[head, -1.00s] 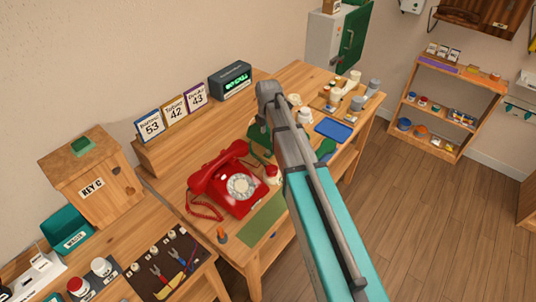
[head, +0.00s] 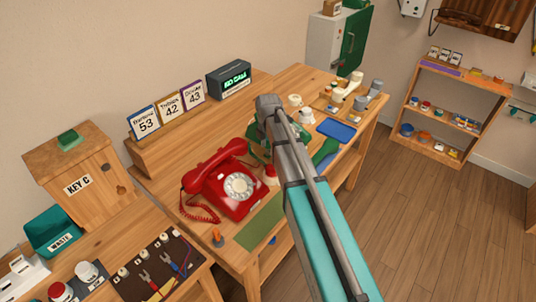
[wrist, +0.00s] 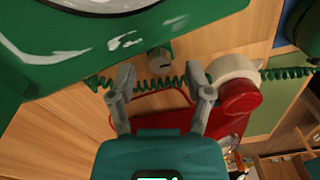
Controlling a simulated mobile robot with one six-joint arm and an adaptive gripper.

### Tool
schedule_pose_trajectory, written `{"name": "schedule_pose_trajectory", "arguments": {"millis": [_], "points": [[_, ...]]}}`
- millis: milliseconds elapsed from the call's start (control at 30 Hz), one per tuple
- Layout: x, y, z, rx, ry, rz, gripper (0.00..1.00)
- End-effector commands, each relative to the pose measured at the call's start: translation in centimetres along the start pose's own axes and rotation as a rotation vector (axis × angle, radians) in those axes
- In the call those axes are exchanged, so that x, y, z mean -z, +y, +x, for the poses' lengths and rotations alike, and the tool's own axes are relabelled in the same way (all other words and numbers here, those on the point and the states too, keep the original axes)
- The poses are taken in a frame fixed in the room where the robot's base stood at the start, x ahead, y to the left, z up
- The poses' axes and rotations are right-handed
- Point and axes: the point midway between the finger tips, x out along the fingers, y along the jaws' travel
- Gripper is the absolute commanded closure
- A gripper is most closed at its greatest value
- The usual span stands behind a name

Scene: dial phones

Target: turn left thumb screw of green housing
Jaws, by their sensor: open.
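The green housing (wrist: 60,60) fills the top left of the wrist view. One small grey thumb screw (wrist: 159,58) sticks out of its lower edge; whether it is the left one I cannot tell. My gripper (wrist: 161,76) is open, with one finger on each side of the screw and slightly below it in the picture. I see no finger touching it. A green coiled cord (wrist: 150,87) runs behind the fingers. In the head view the green housing (head: 258,133) is mostly hidden behind my arm, and my fingertips are hidden too.
A red dial phone (head: 226,190) stands close by on the wooden table. In the wrist view a white and red round object (wrist: 237,84) sits right of my right finger. A blue tray (head: 336,130) and several small containers lie further right. Number cards (head: 170,108) stand behind.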

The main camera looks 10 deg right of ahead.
Motion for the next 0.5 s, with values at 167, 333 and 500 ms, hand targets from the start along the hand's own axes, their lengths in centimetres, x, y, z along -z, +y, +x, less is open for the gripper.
{"name": "schedule_pose_trajectory", "arguments": {"millis": [167,333,500], "points": [[0.0,0.0,1.18,0.0,0.0,0.0,0.35],[0.0,0.0,1.47,0.0,0.0,0.0,0.35],[0.0,0.0,1.47,0.0,0.0,0.0,0.35]]}}
